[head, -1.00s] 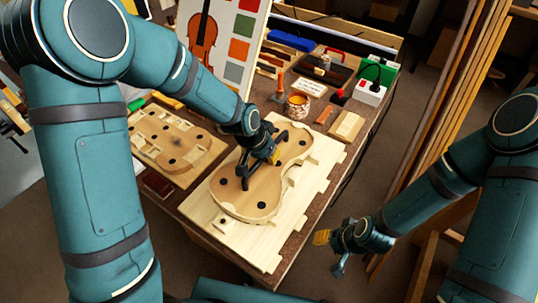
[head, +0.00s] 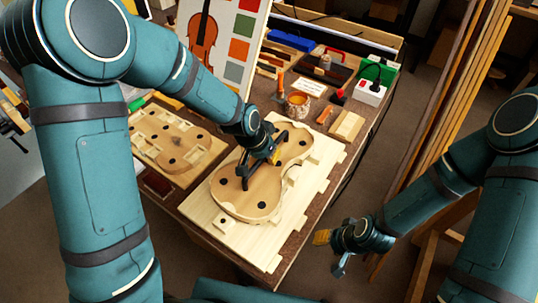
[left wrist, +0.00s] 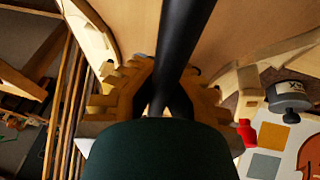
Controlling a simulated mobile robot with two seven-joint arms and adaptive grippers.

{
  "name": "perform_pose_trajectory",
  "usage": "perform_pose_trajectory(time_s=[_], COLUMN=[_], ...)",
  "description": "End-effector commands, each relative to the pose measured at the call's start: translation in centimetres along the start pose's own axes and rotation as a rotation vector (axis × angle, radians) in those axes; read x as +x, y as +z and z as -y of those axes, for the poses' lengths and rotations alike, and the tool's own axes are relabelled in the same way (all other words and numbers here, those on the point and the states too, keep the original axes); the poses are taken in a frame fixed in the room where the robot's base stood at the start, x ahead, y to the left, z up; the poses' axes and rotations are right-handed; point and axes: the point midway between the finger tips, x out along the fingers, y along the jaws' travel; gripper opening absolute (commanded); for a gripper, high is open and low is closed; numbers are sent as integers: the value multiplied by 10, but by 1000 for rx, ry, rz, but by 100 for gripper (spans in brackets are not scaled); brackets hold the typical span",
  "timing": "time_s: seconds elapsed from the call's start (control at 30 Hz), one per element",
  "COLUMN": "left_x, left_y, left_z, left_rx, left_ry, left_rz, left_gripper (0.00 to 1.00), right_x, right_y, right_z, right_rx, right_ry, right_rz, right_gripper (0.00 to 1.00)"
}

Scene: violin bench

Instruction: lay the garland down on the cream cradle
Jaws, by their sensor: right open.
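The garland (head: 248,192) is a violin-shaped wooden body with dark round spots and a dark bar handle across its middle. It lies over the cream cradle (head: 268,249), a pale board with small blocks along its edges; whether it fully rests there I cannot tell. My left gripper (head: 262,160) is over the garland's waist. In the left wrist view its yellow pads stand close on both sides of the dark bar (left wrist: 182,40), shut on it. My right gripper (head: 330,250) is open and empty, beyond the bench's right edge.
A second wooden board (head: 165,145) with a violin-shaped form lies to the left. A jar (head: 297,104), tools and a red-and-white box (head: 370,92) stand behind. A violin picture panel (head: 222,45) stands at the back left. The floor to the right is clear below my right gripper.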

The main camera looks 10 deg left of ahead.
Motion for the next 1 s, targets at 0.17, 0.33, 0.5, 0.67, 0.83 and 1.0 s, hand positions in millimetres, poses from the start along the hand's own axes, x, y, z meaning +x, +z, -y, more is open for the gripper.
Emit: perform_pose_trajectory(time_s=[0.17, 0.33, 0.5, 0.67, 0.83, 1.0], left_x=[1, 1, 1, 1, 1, -12], left_y=[0, 0, 0, 0, 1, 0], left_z=[0, 0, 0, 0, 0, 0], left_rx=[0, 0, 0, 0, 0, 0], left_ry=[0, 0, 0, 0, 0, -1], left_rz=[-1, -2, -1, 0, 2, -2], left_gripper=[0, 0, 37, 39, 39, 39], right_x=[0, 0, 0, 0, 0, 0], right_y=[0, 0, 0, 0, 0, 0], right_z=[0, 0, 0, 0, 0, 0], right_rx=[0, 0, 0, 0, 0, 0], right_ry=[0, 0, 0, 0, 0, 0], right_rz=[0, 0, 0, 0, 0, 0], right_gripper=[47, 47, 47, 47, 47, 47])
